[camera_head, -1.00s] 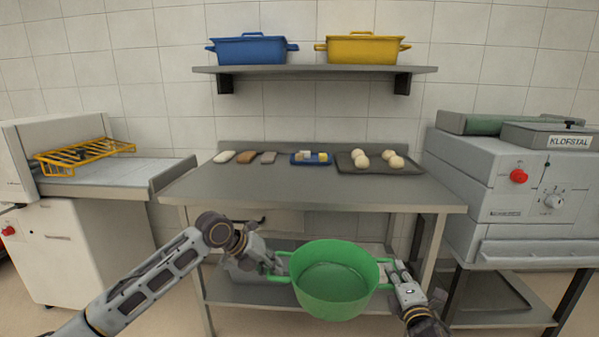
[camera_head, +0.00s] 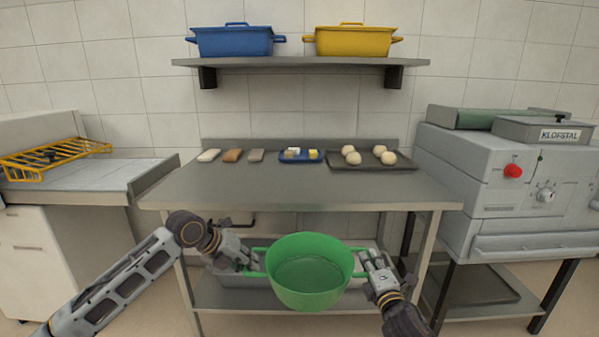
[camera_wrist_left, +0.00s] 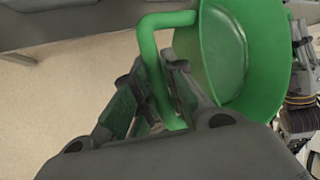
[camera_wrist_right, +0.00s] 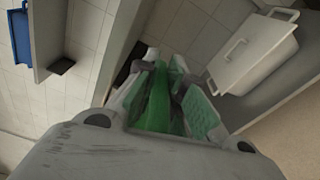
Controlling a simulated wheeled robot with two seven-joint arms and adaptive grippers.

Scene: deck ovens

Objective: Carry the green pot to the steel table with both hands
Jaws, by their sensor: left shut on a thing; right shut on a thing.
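The green pot (camera_head: 308,285) is held between my two grippers in the head view, in front of the steel table (camera_head: 290,193) and lower than its top. It looks upright and empty inside. My left gripper (camera_head: 254,262) is shut on the pot's left handle; the left wrist view shows the handle (camera_wrist_left: 148,45) between the fingers (camera_wrist_left: 165,105). My right gripper (camera_head: 366,264) is shut on the right handle; the right wrist view shows green (camera_wrist_right: 157,100) between the fingers. The near part of the table top is bare.
Small bars, a blue tray (camera_head: 301,160) and a dark tray (camera_head: 372,169) with several dough balls stand along the table's back. A grey machine (camera_head: 500,190) is at right, a conveyor (camera_head: 90,183) at left. A pale lidded container (camera_wrist_right: 255,55) shows in the right wrist view.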

